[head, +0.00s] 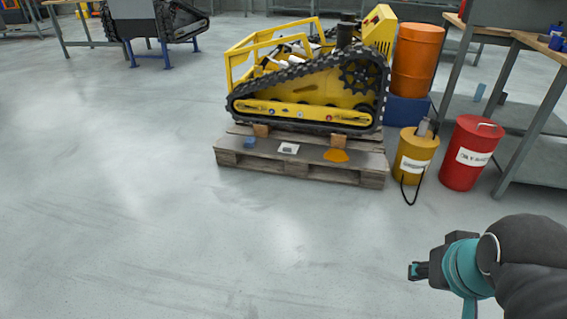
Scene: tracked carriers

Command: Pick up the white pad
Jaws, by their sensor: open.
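A small flat white pad (288,149) with a greyish middle lies on the front edge of a wooden pallet (300,171), in front of the yellow tracked carrier (305,100). A small blue item (249,142) lies to its left and a flat orange piece (336,155) to its right. My gripper (415,271) is at the lower right, pointing left. It is open and empty, well apart from the pad and nearer to me.
A yellow can (415,158) with a black hose and a red bin (471,154) stand right of the pallet. An orange drum (416,60) is behind them. Workbenches (532,125) stand at the right. The floor (180,240) in front of the pallet is clear.

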